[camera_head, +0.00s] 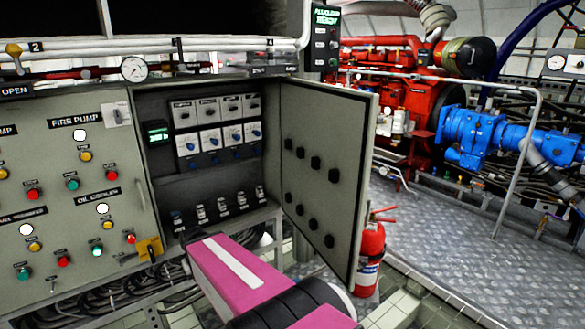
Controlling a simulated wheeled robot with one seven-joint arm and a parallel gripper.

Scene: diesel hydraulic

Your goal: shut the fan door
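A grey-green cabinet door (325,110) stands wide open, hinged at the right side of an open control cabinet (165,185). It swings out toward me, and its inner face shows several black knobs. I read no fan label on it. Inside the cabinet are rows of switch modules with blue knobs and a small green display. My pink arm reaches from the bottom of the picture up and left, in front of the cabinet's lower edge and left of the door. No gripper fingers can be made out; I see no contact with the door.
A closed panel (60,180) with coloured buttons and a yellow padlock tag (150,248) is left of the opening. A red fire extinguisher (369,258) stands just right of the door's lower edge. Metal floor (440,235) is open farther right, before red and blue machinery.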

